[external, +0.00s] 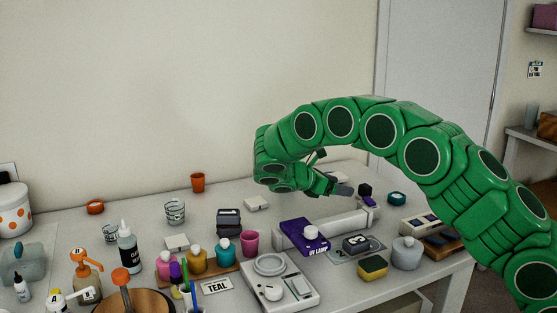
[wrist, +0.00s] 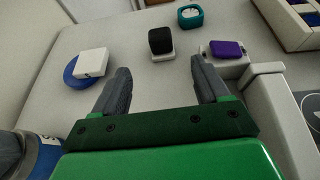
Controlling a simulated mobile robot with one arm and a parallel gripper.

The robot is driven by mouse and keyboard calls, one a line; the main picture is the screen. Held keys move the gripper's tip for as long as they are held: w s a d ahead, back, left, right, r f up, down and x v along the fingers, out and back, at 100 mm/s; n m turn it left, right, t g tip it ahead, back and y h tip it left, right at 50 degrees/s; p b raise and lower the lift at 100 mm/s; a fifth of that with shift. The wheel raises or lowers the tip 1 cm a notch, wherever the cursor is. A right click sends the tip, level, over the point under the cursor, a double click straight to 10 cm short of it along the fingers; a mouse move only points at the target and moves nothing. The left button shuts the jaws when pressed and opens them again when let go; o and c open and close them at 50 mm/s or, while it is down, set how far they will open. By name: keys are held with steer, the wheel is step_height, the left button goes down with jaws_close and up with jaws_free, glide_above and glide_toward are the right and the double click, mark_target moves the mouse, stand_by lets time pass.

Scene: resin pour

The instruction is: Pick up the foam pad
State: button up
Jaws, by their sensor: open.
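No piece is clearly marked as the foam pad. Soft-looking candidates are a black block on a small white base (wrist: 161,42) and a white square pad (wrist: 91,62) lying over a blue disc (wrist: 75,74), both in the wrist view, and a yellow block with a dark top (external: 373,267) near the table's front in the external view. My gripper (wrist: 163,90) is open and empty, its fingers apart above the table. The black block lies beyond the gap between the fingertips; the white pad is beyond the left finger. My gripper also shows in the external view (external: 345,190).
A purple piece (wrist: 228,48) sits on the end of a white bar by the right finger. A teal ring-like piece (wrist: 190,15) lies beyond. A purple UV lamp box (external: 304,238), cups and bottles crowd the table's front and left. Bare table lies between the fingers.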

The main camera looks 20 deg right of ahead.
mark_target(361, 190)
steer(key=shift+x, duration=5.9)
steer(key=c, duration=1.1)
steer(key=shift+r, duration=0.15)
